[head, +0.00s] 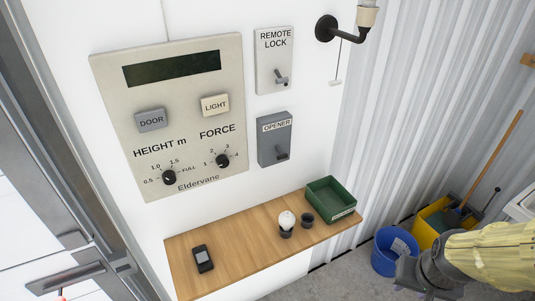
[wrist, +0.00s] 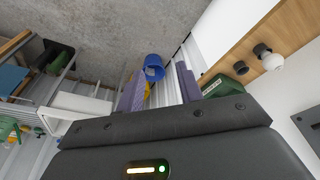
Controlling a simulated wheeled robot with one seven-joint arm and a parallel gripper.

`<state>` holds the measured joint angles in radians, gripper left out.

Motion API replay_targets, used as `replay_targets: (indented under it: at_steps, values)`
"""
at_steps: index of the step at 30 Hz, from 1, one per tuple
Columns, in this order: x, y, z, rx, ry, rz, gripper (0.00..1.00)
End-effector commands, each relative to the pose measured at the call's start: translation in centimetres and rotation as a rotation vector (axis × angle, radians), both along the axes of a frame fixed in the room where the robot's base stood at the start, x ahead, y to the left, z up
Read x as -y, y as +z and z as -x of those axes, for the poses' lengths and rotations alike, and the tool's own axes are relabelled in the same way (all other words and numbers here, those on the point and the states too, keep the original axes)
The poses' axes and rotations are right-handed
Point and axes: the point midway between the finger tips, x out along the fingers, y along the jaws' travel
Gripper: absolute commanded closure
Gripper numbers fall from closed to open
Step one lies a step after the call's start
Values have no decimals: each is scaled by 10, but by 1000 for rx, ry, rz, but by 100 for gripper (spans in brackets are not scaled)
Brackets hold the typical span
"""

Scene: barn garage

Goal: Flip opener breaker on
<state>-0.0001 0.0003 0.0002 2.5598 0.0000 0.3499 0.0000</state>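The opener breaker (head: 273,140) is a grey box labelled OPENER on the white wall, below the REMOTE LOCK switch (head: 273,62). Its dark lever (head: 282,154) sits low on the box's face; I cannot tell on from off. My gripper is at the lower right of the head view, well apart from the breaker, with its fingertips not clear there. In the wrist view my gripper (wrist: 159,88) has two purple-grey fingers spread apart with nothing between them. A grey box edge at the right of the wrist view may be the breaker.
A control panel (head: 175,115) with buttons and knobs is left of the breaker. Below is a wooden shelf (head: 240,248) with a phone (head: 203,258), a bulb (head: 286,221), a dark cup (head: 307,220) and a green bin (head: 331,198). A blue bucket (head: 394,251) stands on the floor.

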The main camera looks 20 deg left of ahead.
Motion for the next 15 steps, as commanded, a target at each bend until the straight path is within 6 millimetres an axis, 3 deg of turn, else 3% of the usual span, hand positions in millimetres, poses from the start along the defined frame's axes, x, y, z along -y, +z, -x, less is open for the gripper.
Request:
replay_targets:
  at_steps: [11,15]
  values:
    - [0,0,0,0,0,0,64]
    - [-1,-4,-5,9,15,5,36]
